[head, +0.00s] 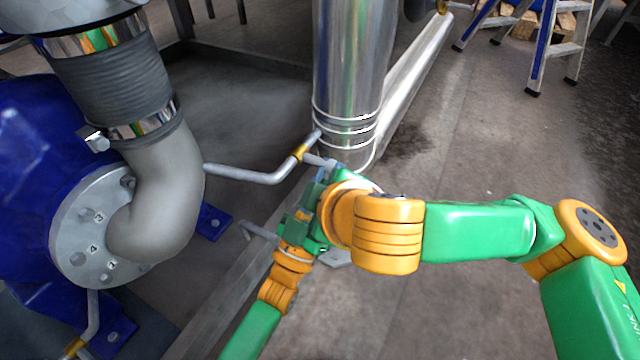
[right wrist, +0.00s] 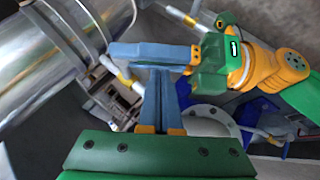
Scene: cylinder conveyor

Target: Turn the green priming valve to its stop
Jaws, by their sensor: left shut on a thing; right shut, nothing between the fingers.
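My left gripper (head: 321,182) comes up from the bottom of the head view, with a green body and blue fingers. It also shows in the right wrist view (right wrist: 150,55), reaching in from the right. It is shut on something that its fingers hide. It is close beside the bent grey pipe (head: 245,174) with a yellow band, near the steel column. I cannot make out the green priming valve in either view. My right gripper (right wrist: 160,100) is shut and empty, its blue fingertips close under the left fingers. In the head view my right wrist hides it.
A steel column (head: 347,70) stands just behind the grippers. A blue pump housing (head: 30,150) with a grey elbow (head: 170,190) and ribbed hose (head: 115,85) is on the left. A stepladder (head: 560,50) stands at the upper right. The floor at right centre is clear.

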